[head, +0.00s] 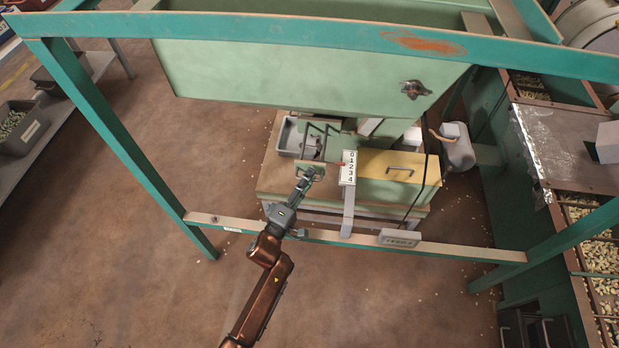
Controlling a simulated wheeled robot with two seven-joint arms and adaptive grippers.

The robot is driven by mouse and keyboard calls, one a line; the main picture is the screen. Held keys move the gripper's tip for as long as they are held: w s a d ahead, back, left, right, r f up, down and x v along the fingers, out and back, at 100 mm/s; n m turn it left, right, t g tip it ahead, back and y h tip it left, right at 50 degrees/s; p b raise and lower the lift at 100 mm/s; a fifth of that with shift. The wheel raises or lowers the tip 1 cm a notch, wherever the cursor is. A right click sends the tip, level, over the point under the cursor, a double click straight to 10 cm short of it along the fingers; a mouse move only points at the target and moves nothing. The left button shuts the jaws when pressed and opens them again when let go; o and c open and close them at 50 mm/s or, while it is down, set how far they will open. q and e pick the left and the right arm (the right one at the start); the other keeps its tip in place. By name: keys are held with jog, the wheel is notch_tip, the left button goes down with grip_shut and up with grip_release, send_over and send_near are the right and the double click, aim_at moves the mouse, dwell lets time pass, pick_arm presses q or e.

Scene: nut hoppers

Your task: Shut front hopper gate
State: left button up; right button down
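The pale green hopper (300,78) hangs in a teal frame at the top of the head view. Below it is a small green gate part with a bar handle (322,129), beside a white number scale (348,168) reading 0 to 4. A small red mark shows at the scale's left edge, near the upper numbers. My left gripper (311,173) is just left of the scale, at the near end of the gate part. Its fingers are too small to tell whether they are open or closed on it. My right gripper is not in view.
A yellow-topped box (398,166) and a grey tray (289,138) sit beneath the hopper. A nut-filled machine (540,150) stands at right.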

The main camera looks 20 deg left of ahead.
pick_arm(q)
jog(key=shift+c, duration=0.7)
grip_shut()
jog(key=shift+a, duration=0.15)
